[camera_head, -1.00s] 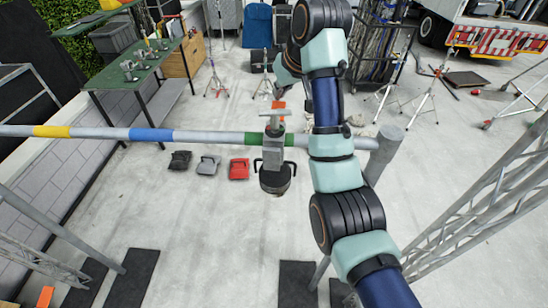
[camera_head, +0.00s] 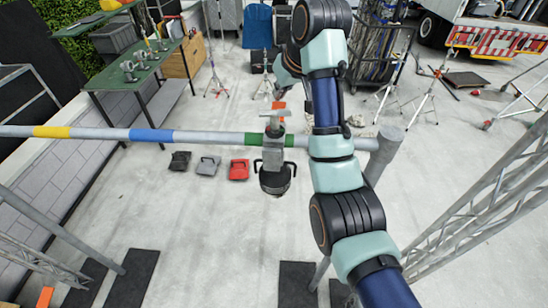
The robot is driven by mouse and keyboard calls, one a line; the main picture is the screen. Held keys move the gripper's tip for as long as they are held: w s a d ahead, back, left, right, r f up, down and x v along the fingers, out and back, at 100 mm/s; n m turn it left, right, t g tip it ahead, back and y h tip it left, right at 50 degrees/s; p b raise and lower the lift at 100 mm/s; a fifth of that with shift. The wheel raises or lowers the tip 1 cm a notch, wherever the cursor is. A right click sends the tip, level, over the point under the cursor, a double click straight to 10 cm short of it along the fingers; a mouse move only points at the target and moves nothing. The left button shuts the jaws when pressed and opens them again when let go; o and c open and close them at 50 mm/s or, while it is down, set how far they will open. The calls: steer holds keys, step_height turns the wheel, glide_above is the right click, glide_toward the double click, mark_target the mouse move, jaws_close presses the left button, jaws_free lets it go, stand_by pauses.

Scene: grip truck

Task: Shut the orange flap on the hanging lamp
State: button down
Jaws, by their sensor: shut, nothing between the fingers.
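The hanging lamp (camera_head: 274,180) has a dark round head with a bracket on each side. It hangs by a grey clamp (camera_head: 274,140) from the striped pipe at the green band. A small orange flap (camera_head: 278,105) shows above and behind the clamp, standing clear of the lamp head. I cannot tell its exact angle. My arm rises just right of the lamp and bends back at the top. My wrist shows partly behind the arm, right of and above the flap. My gripper itself is hidden, so I cannot see whether it touches the flap.
The pipe (camera_head: 100,133) runs level from the left edge to a post (camera_head: 385,150) on the right. Black, grey and red blocks (camera_head: 239,170) lie on the floor left of the lamp. A green table (camera_head: 135,75) stands back left. Truss (camera_head: 480,190) rises at right.

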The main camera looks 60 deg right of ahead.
mark_target(281, 108)
steer(key=shift+f, duration=0.1)
steer(key=shift+f+b, duration=1)
steer(key=shift+f, duration=1.85)
step_height(281, 108, down, 3)
steer(key=shift+f+b, duration=0.2)
steer(key=shift+b, duration=0.25)
steer(key=shift+r, duration=0.1)
steer(key=d+p, duration=0.2)
steer(key=w+p, duration=0.1)
steer(key=shift+d+r, duration=0.25)
steer(key=shift+d, duration=0.15)
